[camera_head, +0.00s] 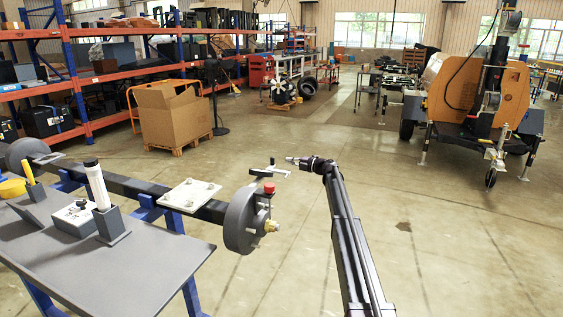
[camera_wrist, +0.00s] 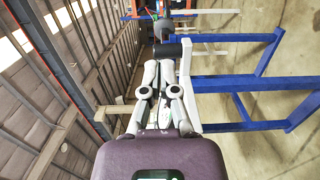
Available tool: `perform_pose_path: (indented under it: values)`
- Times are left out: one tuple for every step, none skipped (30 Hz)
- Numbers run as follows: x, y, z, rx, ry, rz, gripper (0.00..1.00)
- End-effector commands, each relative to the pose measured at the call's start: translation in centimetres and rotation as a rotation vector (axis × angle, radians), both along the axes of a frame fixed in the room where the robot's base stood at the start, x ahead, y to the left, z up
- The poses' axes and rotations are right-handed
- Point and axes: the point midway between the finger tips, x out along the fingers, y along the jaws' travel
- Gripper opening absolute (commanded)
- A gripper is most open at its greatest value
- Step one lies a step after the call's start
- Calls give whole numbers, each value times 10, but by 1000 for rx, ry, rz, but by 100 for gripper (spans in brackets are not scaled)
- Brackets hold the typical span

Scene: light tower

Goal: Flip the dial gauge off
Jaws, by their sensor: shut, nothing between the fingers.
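In the wrist view my gripper (camera_wrist: 159,62) is shut and empty. The dial gauge cannot be made out clearly there.
The grey table (camera_head: 130,265) at left bears a small switch box (camera_head: 75,217) and a white cylinder in a holder (camera_head: 97,187). Blue stand legs (camera_wrist: 240,84) show in the wrist view. A cardboard box (camera_head: 170,115) stands behind.

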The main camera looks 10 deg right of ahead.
Motion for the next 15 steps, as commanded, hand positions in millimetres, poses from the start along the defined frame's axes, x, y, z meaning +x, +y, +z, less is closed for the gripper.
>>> perform_pose_path:
  values:
    - [-4, -12, 0, 0, 0, -3, 0]
    - [-6, -17, 0, 0, 0, -4, 0]
    - [-8, -24, 0, -1, 1, -4, 0]
    - [-10, -29, 0, -1, 1, -4, 0]
    - [-12, -34, 0, -1, 1, -3, 0]
    - [-14, -41, 0, -1, 1, -4, 0]
    - [-16, -46, 0, -1, 1, -4, 0]
    - [-17, -50, 0, -1, 1, -4, 0]
    - [-19, -56, 0, -1, 1, -4, 0]
    - [-20, -59, 0, -1, 1, -3, 0]
    - [-22, -63, 0, -1, 1, -3, 0]
    - [-23, -68, 0, -1, 1, -3, 0]
    - [-24, -71, 0, -1, 0, -3, 0]
    - [-25, -74, 0, -1, 1, -3, 0]
    - [-26, -77, 0, -1, 1, -3, 0]
